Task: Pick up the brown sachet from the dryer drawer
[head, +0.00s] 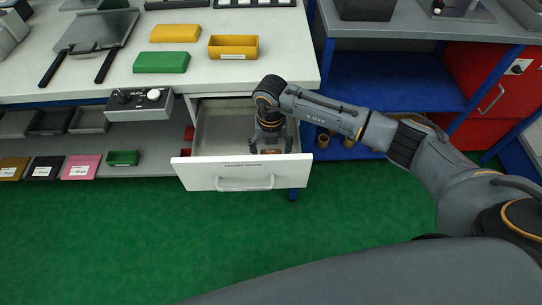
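The dryer drawer (195,172) is pulled out below the white bench, with a white labelled front and a handle. My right gripper (270,147) reaches down into the drawer's right part. Its two fingers are spread apart. The brown sachet (270,152) shows as a small brown patch low between the fingertips, near the drawer's front wall. Most of it is hidden by the gripper, and I cannot tell whether the fingers touch it. My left gripper is not in view.
A lower shelf on the left holds several coloured bins. A blue shelf (390,82) and red cabinet (497,90) are at right. The drawer's left part looks empty. Green floor is clear in front.

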